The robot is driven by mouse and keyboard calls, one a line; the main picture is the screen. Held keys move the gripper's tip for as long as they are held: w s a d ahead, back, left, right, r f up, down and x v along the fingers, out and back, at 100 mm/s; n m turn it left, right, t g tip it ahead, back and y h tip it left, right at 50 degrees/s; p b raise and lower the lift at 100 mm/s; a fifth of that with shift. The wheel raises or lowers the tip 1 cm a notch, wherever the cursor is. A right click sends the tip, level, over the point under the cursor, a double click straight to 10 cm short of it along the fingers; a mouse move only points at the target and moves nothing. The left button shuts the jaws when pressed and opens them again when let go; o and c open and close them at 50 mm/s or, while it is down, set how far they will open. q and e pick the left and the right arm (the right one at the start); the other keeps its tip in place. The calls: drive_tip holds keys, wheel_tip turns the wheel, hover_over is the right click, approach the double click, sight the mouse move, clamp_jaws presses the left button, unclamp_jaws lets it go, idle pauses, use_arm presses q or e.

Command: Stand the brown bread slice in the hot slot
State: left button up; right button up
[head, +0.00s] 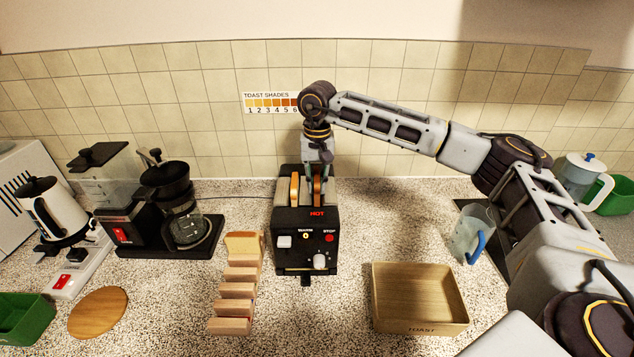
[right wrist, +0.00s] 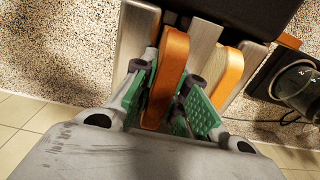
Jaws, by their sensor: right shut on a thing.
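The black toaster (head: 305,238) stands mid-counter, with "HOT" printed at the front below its right-hand slot. The brown bread slice (head: 317,190) is upright at that right-hand slot, and how deep it sits is hard to tell. My right gripper (head: 318,172) is above the toaster, shut on this slice. In the right wrist view the green-padded fingers (right wrist: 165,98) are on both sides of the brown slice (right wrist: 172,68). Another toasted slice (head: 294,188) stands in the left-hand slot, and it also shows beside the held one (right wrist: 228,78). My left gripper is out of view.
A wooden rack (head: 236,290) left of the toaster holds a pale slice (head: 243,243) at its back. A wooden toast tray (head: 420,325) lies at the right front. A coffee maker (head: 185,215) stands left, a jug (head: 468,235) right. Tiled wall is close behind.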

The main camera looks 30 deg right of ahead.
drive_tip(key=shift+s+a+f, duration=0.1)
drive_tip(key=shift+s+f, duration=0.1)
drive_tip(key=shift+f, duration=0.4)
drive_tip(key=o, duration=0.8)
drive_tip(key=shift+o, duration=0.2)
drive_tip(key=shift+w, duration=0.1)
drive_tip(key=shift+r, duration=0.1)
wheel_tip(320, 180, up, 12)
drive_tip(key=shift+w+r, duration=0.1)
drive_tip(key=shift+w, duration=0.05)
idle(0.8)
